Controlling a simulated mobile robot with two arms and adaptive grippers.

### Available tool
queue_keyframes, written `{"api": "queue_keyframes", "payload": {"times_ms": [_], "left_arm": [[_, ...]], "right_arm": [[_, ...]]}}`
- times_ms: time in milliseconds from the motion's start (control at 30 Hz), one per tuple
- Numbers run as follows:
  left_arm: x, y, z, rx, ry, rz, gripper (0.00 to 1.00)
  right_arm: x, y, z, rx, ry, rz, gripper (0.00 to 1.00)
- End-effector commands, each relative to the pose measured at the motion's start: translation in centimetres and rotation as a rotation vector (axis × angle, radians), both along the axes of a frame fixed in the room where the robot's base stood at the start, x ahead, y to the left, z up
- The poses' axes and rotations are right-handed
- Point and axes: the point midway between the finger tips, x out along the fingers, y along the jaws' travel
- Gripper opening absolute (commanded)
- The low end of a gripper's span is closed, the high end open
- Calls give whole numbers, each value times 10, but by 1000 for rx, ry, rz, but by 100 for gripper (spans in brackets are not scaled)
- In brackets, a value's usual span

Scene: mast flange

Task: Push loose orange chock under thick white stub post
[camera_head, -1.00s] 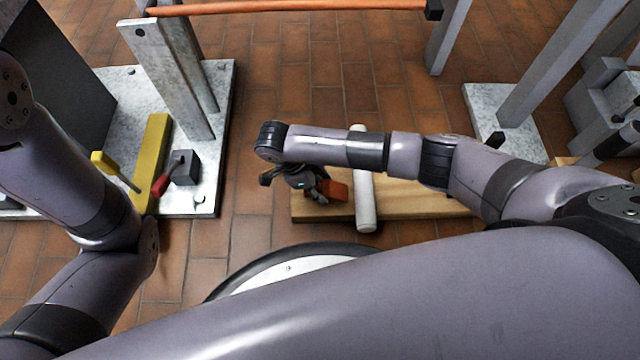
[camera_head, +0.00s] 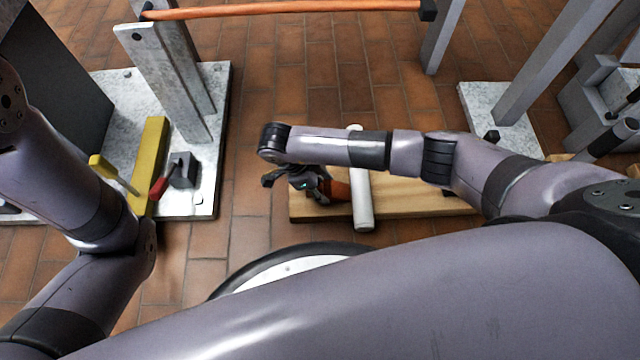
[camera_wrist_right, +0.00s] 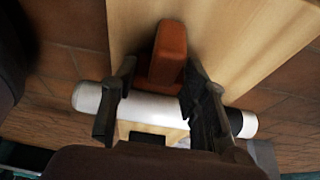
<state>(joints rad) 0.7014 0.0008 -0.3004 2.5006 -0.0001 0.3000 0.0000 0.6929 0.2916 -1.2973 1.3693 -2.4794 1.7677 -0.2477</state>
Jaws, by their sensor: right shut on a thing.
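The orange chock (camera_head: 342,190) is on the wooden board, close against the left side of the thick white post (camera_head: 362,200) in the head view; I cannot tell whether they touch. The post looks laid across the board, past both its edges, and my right forearm hides part of it. My right gripper (camera_head: 322,190) is low over the board, left of the post. In the right wrist view, the chock (camera_wrist_right: 166,55) sits between the fingertips (camera_wrist_right: 158,75), which are shut on it. My left gripper is not in view.
The wooden board (camera_head: 420,199) lies on brown floor tiles. At left is a metal base plate (camera_head: 207,150) with a yellow bar (camera_head: 150,150), a red-handled part (camera_head: 160,185) and a steel upright (camera_head: 165,80). An orange rail (camera_head: 290,7) spans the top. Bare floor lies between plate and board.

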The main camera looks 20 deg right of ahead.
Motion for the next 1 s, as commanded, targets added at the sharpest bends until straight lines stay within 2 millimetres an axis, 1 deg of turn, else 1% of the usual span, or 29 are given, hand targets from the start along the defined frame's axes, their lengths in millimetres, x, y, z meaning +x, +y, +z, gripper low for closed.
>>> {"api": "queue_keyframes", "payload": {"times_ms": [467, 900, 933, 1000], "left_arm": [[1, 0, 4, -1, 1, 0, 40], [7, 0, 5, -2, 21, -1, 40], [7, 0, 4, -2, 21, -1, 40], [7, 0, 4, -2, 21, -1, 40]], "right_arm": [[-2, -7, 0, 0, 0, 0, 11], [-4, -13, 0, 0, 1, 0, 11], [-4, -13, 0, 0, 0, 0, 42], [-4, -13, 0, 0, 0, 0, 46]]}}
